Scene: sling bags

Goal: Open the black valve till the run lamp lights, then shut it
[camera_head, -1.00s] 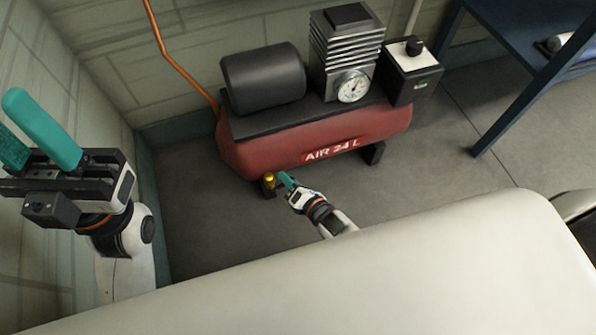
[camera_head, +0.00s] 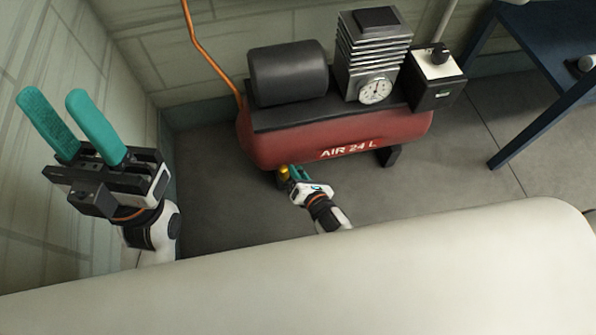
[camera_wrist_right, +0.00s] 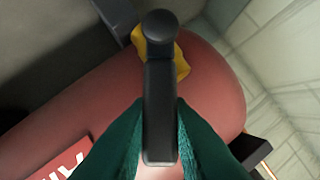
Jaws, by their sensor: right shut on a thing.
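The black valve lever (camera_wrist_right: 160,110) has a round end and a straight handle. It sits on a brass-yellow body (camera_wrist_right: 180,55) at the end of the red tank. The brass part also shows in the head view (camera_head: 284,172), low on the tank's left end. My right gripper (camera_head: 297,174) is beside it, its teal fingers shut on the lever's handle in the wrist view (camera_wrist_right: 160,135). My left gripper (camera_head: 53,97) is raised at the left, open and empty.
The red air tank (camera_head: 340,135) carries a black cylinder, a finned block and a round gauge (camera_head: 375,91). An orange pipe (camera_head: 208,55) rises along the wall. A blue table (camera_head: 545,120) stands at the right. The floor (camera_head: 225,195) left of the valve is clear.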

